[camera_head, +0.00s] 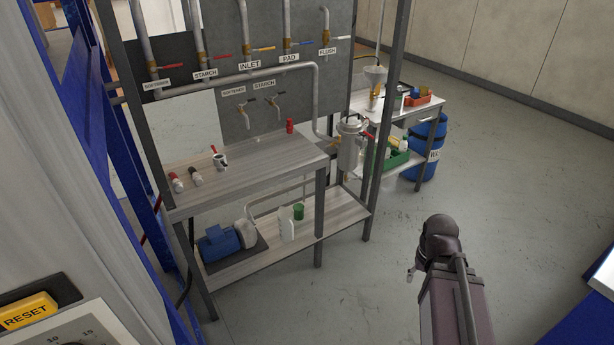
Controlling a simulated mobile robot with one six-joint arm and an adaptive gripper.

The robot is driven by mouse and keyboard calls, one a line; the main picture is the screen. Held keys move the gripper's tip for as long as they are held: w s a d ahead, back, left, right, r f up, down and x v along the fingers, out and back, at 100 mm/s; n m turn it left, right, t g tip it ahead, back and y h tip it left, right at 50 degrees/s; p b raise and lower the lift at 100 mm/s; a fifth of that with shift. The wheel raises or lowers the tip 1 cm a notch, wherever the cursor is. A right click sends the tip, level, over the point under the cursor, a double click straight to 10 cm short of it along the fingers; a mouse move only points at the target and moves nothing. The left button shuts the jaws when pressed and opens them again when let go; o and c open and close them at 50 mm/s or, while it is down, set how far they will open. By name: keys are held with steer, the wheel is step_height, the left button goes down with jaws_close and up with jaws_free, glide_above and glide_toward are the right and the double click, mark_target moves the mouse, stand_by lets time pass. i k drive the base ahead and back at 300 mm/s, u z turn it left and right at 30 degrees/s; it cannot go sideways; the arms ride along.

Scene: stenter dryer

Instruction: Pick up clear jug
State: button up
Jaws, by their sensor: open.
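The likeliest clear jug is a pale, translucent upright vessel (286,223) on the lower shelf of the bench. It stands beside a green container (299,212) and is too small to make out fully. My arm rises at the lower right over open floor, well to the right of the bench and apart from it. Its jaws cannot be made out, as the arm's own links hide its end.
A blue machine (219,243) shares the lower shelf. Upright posts frame the bench. Open floor (370,290) lies between bench and arm.

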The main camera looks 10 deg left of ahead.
mark_target(285, 214)
steer(key=u, duration=0.3)
steer(key=i, duration=0.85)
steer(key=u, duration=0.85)
steer(key=i, duration=0.6)
steer(key=u, duration=0.25)
